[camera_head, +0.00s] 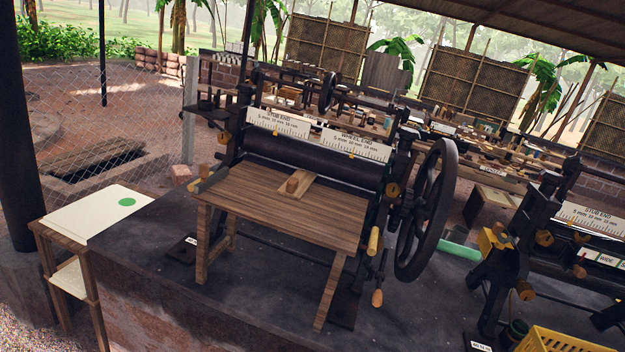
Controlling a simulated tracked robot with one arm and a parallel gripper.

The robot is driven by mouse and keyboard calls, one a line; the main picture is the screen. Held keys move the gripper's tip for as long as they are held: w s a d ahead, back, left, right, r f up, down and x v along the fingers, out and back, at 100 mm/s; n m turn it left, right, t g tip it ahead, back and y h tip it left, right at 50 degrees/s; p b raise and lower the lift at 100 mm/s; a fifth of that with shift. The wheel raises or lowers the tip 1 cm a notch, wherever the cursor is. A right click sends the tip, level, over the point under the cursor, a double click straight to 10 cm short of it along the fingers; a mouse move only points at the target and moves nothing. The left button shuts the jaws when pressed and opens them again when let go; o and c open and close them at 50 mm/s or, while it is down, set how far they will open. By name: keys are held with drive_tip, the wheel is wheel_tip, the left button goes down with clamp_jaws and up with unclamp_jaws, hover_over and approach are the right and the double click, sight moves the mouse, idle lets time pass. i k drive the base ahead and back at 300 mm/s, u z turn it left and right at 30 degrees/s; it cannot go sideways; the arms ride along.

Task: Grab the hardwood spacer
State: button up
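A small light-brown wooden piece with a darker round knob (292,186) lies on the slatted wooden table (260,215) in front of the roller machine (320,165). It may be the hardwood spacer, but I cannot tell for sure at this distance. It sits near the table's back edge, close to the dark roller. My gripper is not in the picture, so its opening and anything it holds cannot be seen.
A large dark handwheel (427,210) stands right of the machine. A second roller machine (545,240) and a yellow crate (560,341) are at the right. A side stand with a pale top (85,215) is at the left. The dark plinth shows bare room around the table.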

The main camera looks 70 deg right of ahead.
sight(300, 177)
drive_tip(key=z, duration=0.45)
drive_tip(key=i, duration=1.05)
drive_tip(key=z, duration=1.25)
drive_tip(key=i, duration=0.7)
drive_tip(key=z, duration=0.35)
drive_tip(key=k, duration=0.9)
drive_tip(key=z, duration=0.2)
drive_tip(key=i, duration=0.85)
drive_tip(key=u, duration=0.1)
